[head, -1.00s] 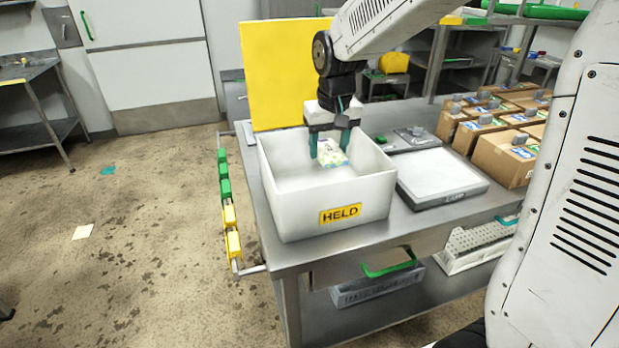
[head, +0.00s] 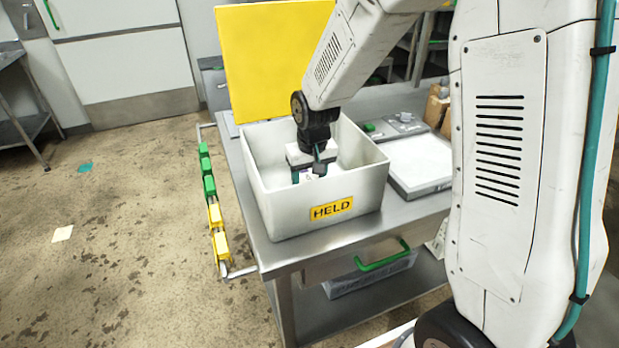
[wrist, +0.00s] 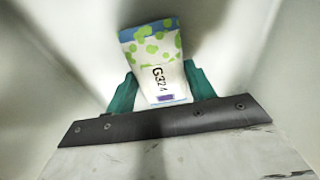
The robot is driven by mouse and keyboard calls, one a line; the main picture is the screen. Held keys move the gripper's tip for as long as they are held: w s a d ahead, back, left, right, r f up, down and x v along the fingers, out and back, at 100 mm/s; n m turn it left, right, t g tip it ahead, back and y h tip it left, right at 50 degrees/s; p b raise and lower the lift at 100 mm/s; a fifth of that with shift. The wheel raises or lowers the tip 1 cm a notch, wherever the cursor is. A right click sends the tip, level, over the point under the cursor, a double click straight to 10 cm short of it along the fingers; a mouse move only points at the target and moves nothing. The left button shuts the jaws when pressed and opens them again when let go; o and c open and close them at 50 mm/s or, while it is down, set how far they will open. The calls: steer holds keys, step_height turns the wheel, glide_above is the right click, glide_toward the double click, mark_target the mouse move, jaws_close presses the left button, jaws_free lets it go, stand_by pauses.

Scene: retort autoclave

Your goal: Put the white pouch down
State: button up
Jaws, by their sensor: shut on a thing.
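The white pouch (wrist: 157,62) has green spots, a blue edge and the print "G324". In the wrist view it is between the two green fingers of my gripper (wrist: 160,85), which is shut on it. In the head view my gripper (head: 312,172) is down inside the white bin (head: 290,208) labelled "HELD", below the rim. The pouch is mostly hidden there by the gripper and the bin wall. I cannot tell whether the pouch touches the bin floor.
The bin stands on a steel table (head: 340,240). A yellow panel (head: 270,60) rises behind it. A grey-framed white plate (head: 418,163) lies to its right. Green and yellow blocks (head: 211,188) line a rail at the table's left side. My arm covers the right of the picture.

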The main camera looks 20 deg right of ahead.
steer(key=shift+f, duration=0.3)
steer(key=o, duration=1)
step_height(320, 180, up, 12)
steer(key=s, duration=0.2)
steer(key=shift+g, duration=0.3)
steer(key=s+d+r, duration=0.1)
steer(key=s+r, duration=0.1)
steer(key=s, duration=0.7)
steer(key=s+d+r, duration=0.1)
steer(key=s+r, duration=0.2)
steer(key=s, duration=0.6)
steer(key=s+d+r, duration=0.1)
steer(key=s+r, duration=0.1)
steer(key=s, duration=0.8)
steer(key=shift+d+r, duration=0.1)
steer(key=shift+r, duration=0.1)
